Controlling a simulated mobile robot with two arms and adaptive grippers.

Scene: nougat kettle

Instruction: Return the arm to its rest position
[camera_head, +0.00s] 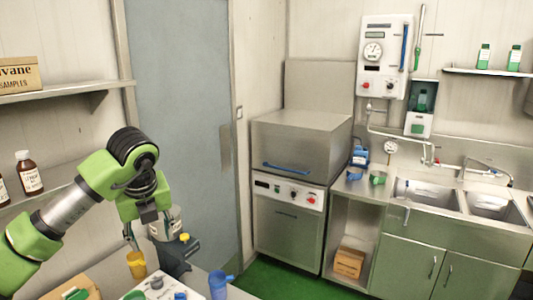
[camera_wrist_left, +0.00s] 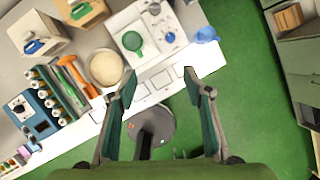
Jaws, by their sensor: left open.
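My left arm is green, silver and black and comes in from the left in the head view. It bends at a black joint and its gripper (camera_head: 152,240) points down over the counter at the lower left. In the left wrist view the two fingers of the left gripper (camera_wrist_left: 161,92) stand wide apart with nothing between them. They reach across the counter's front edge, with the green floor below. My right gripper is not in view.
The wrist view shows a round beige bowl (camera_wrist_left: 105,68) and a bottle rack (camera_wrist_left: 42,103). A shelf (camera_head: 60,90) is above the arm.

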